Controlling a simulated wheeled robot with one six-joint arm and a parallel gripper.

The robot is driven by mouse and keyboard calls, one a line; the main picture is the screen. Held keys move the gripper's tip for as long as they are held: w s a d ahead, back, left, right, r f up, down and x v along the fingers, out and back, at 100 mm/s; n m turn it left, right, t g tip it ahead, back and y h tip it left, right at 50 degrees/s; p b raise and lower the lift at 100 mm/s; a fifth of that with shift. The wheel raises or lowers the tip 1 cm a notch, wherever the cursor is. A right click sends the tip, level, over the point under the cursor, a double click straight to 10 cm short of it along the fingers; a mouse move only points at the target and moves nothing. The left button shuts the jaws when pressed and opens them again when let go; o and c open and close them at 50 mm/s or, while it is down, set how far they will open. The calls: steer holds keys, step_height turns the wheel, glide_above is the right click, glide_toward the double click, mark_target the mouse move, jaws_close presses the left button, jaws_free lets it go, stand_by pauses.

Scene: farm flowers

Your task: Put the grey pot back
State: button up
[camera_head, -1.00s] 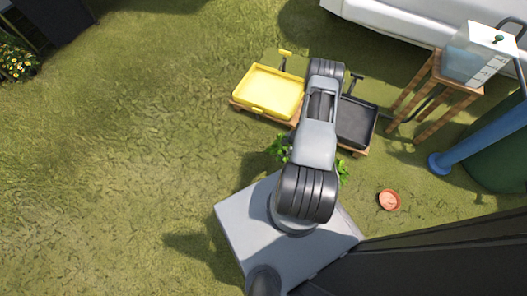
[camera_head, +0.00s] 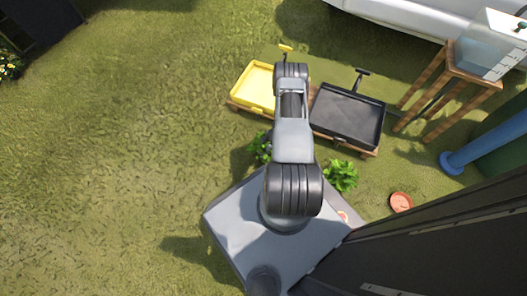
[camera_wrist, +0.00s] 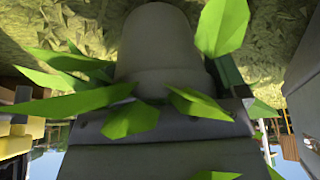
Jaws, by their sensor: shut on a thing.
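The grey pot (camera_wrist: 158,45) fills the upper middle of the wrist view, which looks upside down, with grass at the top and sky at the bottom. Green leaves (camera_wrist: 132,120) spread around its rim and partly cover my gripper (camera_wrist: 165,128). My gripper is shut on the pot; its fingertips are hard to make out. In the head view my own arm hides the gripper and the held pot.
A yellow tray (camera_head: 255,88) and a black tray (camera_head: 348,114) stand beyond my base, partly behind my arm. Green plants (camera_head: 341,176) show beside the arm. A terracotta dish (camera_head: 401,202) lies right. A wooden stand (camera_head: 452,85) is at upper right. Grass at left is clear.

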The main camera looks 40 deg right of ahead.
step_height(320, 180, down, 3)
steer(key=shift+a+r+b, duration=0.1)
steer(key=shift+a+b, duration=0.05)
steer(key=shift+b, duration=0.55)
steer(key=shift+r, duration=0.1)
steer(key=shift+f, duration=0.2)
steer(key=o, duration=0.8)
